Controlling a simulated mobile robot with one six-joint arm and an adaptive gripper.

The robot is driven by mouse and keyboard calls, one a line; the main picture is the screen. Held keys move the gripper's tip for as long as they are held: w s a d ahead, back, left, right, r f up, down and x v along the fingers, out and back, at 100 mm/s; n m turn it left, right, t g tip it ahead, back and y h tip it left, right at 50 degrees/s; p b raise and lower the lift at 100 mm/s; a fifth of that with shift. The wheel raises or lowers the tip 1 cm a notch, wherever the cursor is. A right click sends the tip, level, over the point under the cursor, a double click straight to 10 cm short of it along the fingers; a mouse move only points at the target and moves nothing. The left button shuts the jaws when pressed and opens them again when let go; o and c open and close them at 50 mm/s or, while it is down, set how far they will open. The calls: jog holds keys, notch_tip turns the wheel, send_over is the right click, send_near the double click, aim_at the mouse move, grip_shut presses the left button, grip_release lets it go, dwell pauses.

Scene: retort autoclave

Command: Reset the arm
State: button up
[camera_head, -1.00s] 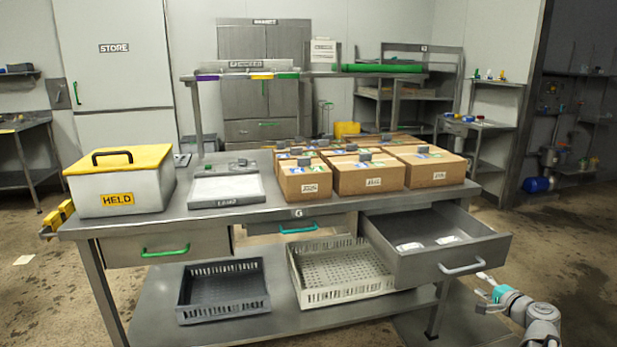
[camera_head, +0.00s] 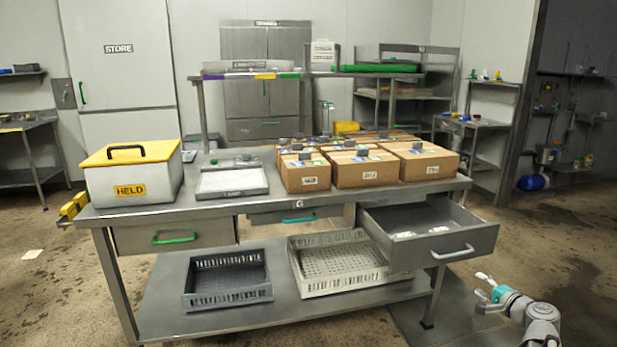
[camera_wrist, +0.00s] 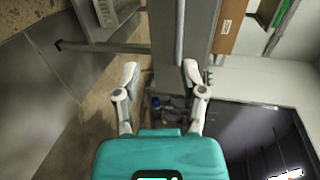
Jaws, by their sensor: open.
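My gripper (camera_head: 482,286) is at the lower right of the head view, in front of and to the right of the open drawer, apart from it. In the wrist view my gripper (camera_wrist: 160,75) shows its two white fingers spread, with nothing between them. The open drawer (camera_head: 440,245) of the steel bench (camera_head: 240,207) is pulled out at the right and holds a few pale flat items. The drawer's handle (camera_head: 453,252) is clear of my fingers.
Several cardboard boxes (camera_head: 365,172), a flat scale-like tray (camera_head: 232,180) and a yellow-lidded HELD box (camera_head: 132,175) stand on the bench. A dark crate (camera_head: 227,280) and a pale crate (camera_head: 345,265) sit on the lower shelf. Floor right of the bench is clear.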

jog(key=s+a+f+n+g+y, duration=0.1)
jog(key=a+f+n+g, duration=0.35)
jog(key=a, duration=0.55)
jog(key=s+a+f+n+g+y, duration=0.1)
jog(key=s+a+f+n+g, duration=0.25)
jog(key=a, duration=0.65)
jog(key=s+a+f+n+g+h, duration=0.6)
jog(key=s+a+f+n+g, duration=0.1)
jog(key=s+a, duration=0.35)
notch_tip(320, 180, up, 31)
jog(key=p, duration=3.1)
jog(key=shift+w+r, duration=0.2)
jog(key=shift+w, duration=0.1)
jog(key=shift+s, duration=0.1)
